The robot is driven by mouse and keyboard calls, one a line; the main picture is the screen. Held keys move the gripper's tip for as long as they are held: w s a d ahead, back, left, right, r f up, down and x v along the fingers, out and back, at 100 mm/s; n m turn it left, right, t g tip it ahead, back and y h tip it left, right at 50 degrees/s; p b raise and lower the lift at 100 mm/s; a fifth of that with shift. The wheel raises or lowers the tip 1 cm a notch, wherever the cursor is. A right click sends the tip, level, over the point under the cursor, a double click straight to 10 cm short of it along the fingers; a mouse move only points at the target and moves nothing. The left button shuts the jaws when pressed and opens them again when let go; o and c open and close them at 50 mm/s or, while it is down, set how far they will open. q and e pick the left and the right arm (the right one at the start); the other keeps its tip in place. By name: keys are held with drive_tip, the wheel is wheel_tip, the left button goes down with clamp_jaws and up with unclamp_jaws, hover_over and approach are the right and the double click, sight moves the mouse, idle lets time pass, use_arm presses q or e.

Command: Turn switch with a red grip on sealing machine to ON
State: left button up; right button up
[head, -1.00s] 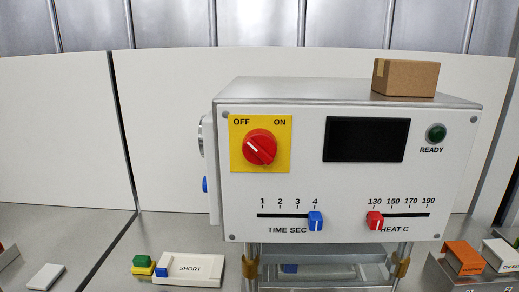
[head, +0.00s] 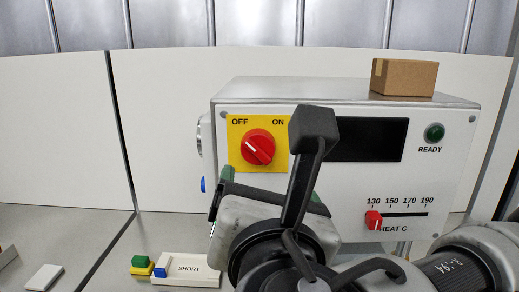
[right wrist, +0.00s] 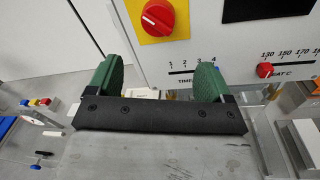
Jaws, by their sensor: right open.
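The sealing machine (head: 300,95) is a white box with a grey top. Its switch (head: 258,147) is a red round grip with a white mark on a yellow plate, with OFF at upper left and ON at upper right. The white mark points to the upper left, toward OFF. The switch also shows at the top of the right wrist view (right wrist: 158,17). My right gripper (right wrist: 155,75) is open and empty, its two green fingers apart, below and in front of the switch. In the head view my right arm hides part of the panel. My left gripper is not in view.
A cardboard box (head: 404,77) sits on the machine. A red slider (head: 373,220) is at the low end of the HEAT scale. A white SHORT block (head: 190,268) and green and yellow pieces (head: 141,264) lie on the table at lower left.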

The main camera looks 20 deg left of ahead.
sight(259, 151)
drive_tip(key=shift+n+t, duration=0.4)
drive_tip(key=shift+n, duration=0.1)
drive_tip(key=p+x, duration=0.1)
drive_tip(key=x, duration=0.2)
drive_tip(key=p+x, duration=0.1)
drive_tip(key=x, duration=0.2)
drive_tip(key=r+p+x, duration=0.1)
drive_tip(key=x, duration=0.2)
drive_tip(key=shift+w+a+f+p, duration=0.1)
drive_tip(key=shift+w+a+p, duration=0.25)
drive_tip(key=shift+w, duration=0.3)
drive_tip(key=shift+c, duration=0.5)
